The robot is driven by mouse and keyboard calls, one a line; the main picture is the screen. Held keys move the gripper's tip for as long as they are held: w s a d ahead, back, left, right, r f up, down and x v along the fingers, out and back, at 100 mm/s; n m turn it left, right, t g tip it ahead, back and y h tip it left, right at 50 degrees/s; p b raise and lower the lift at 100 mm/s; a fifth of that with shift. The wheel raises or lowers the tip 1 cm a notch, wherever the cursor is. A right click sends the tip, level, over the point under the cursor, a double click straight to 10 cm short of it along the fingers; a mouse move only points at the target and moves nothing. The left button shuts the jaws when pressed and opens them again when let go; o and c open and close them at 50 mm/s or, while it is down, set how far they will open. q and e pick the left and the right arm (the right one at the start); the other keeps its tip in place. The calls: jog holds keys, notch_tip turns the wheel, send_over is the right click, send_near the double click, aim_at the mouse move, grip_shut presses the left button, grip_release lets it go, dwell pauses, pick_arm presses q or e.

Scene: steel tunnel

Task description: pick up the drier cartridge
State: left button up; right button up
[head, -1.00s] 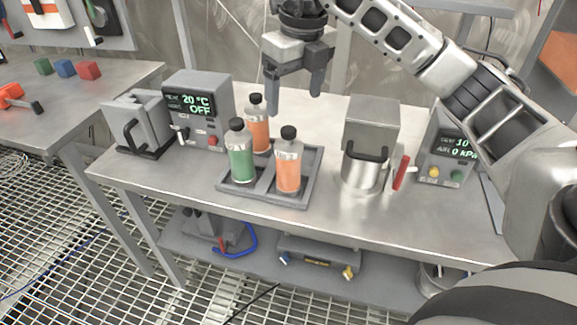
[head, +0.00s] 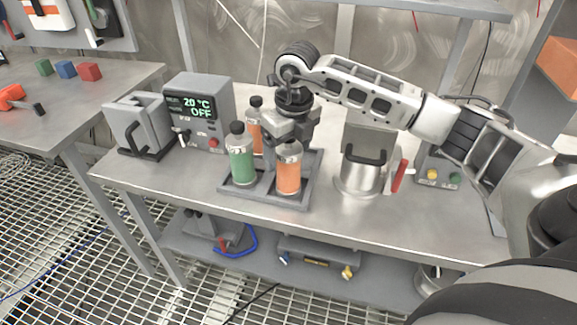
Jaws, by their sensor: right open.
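Three capped cartridges stand upright in a grey tray (head: 262,196) on the steel bench: a green one (head: 241,166) at front left, an orange one (head: 288,177) at front right and another orange one (head: 254,134) behind. Which is the drier cartridge I cannot tell by label. The gripper also partly covers the rear orange cartridge. My left gripper is not in view.
A grey unit reading 20 °C OFF (head: 200,110) stands left of the tray. A metal canister (head: 359,176) with a dark handle, a red-handled item (head: 400,176) and another control unit (head: 437,172) stand to the right. The bench front strip is clear.

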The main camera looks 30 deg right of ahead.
jog(key=c, duration=1.4)
jog(key=shift+c, duration=1.4)
jog(key=shift+r, duration=0.15)
